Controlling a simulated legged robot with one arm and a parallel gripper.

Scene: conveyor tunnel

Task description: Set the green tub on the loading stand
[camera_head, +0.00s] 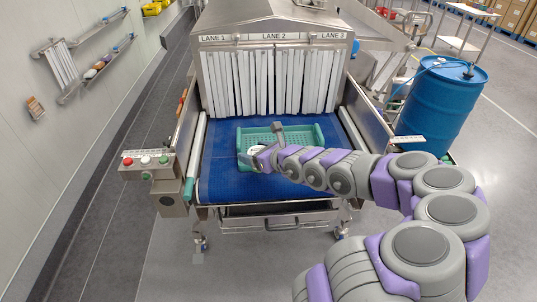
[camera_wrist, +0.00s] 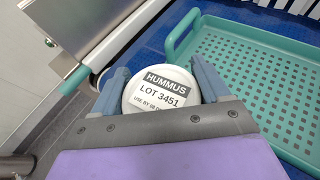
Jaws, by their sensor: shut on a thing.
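My gripper (camera_head: 262,158) is at the front left part of a green perforated tray (camera_head: 308,130) on the blue conveyor belt (camera_head: 222,180). In the wrist view the two fingers (camera_wrist: 160,84) are shut on the sides of a round tub with a white lid (camera_wrist: 160,97). The lid reads HUMMUS, LOT 3451, and the tub's side colour is hidden. The tub's lid also shows in the head view (camera_head: 257,150). In the wrist view the tray (camera_wrist: 235,48) lies to the right of the tub. I cannot tell the tub's height above the belt. No loading stand is clearly identifiable.
Behind the tray, white strip curtains (camera_head: 270,82) hang in the tunnel mouth under labels LANE 1 to 3. A button box (camera_head: 148,163) stands at the left of the belt. A blue drum (camera_head: 440,100) is at the right. The floor in front is mostly clear.

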